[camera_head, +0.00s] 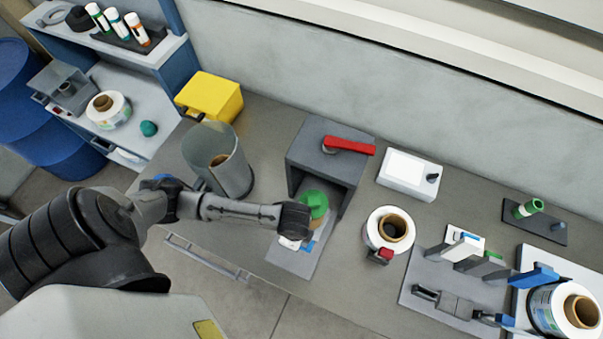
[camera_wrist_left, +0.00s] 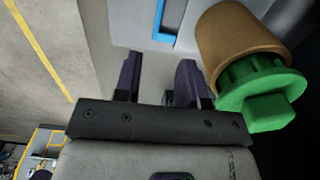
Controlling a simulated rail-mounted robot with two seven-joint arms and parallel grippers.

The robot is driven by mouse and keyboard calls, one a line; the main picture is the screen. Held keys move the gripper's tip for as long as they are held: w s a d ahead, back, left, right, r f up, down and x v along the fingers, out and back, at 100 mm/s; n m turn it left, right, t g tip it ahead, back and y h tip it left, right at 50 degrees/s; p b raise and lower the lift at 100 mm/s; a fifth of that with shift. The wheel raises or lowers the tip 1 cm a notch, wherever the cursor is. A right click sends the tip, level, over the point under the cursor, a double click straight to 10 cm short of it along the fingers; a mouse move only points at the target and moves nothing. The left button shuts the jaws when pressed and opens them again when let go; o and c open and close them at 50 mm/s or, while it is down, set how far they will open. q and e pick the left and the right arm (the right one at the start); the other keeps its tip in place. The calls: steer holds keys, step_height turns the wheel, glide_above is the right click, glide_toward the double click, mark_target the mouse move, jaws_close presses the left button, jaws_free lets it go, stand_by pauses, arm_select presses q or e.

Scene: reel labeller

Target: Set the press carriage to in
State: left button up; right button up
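The press (camera_head: 330,150) is a dark grey housing with a red lever (camera_head: 348,146) on top, standing mid-bench. Its light grey carriage plate (camera_head: 293,262) sticks out of the front opening toward the bench edge. A brown core with a green knobbed cap (camera_head: 315,203) stands at the opening; the core and cap also show in the left wrist view (camera_wrist_left: 262,90). My left gripper (camera_wrist_left: 160,80) is over the carriage, beside the core, its fingers apart with nothing visibly between them. In the head view my wrist hides part of the carriage. My right gripper is not in view.
A grey cylindrical bin (camera_head: 218,165) and a yellow box (camera_head: 210,97) stand left of the press. A white label reel (camera_head: 376,238), a white device (camera_head: 409,174) and a grey fixture plate (camera_head: 415,285) lie to the right. The bench edge runs in front.

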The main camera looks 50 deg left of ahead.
arm_select(q)
step_height(320, 180, down, 13)
steer(key=shift+s+a+r+b, duration=0.1)
steer(key=shift+r+b, duration=0.05)
steer(key=shift+b, duration=0.15)
stand_by(0.4)
jaws_close()
stand_by(0.3)
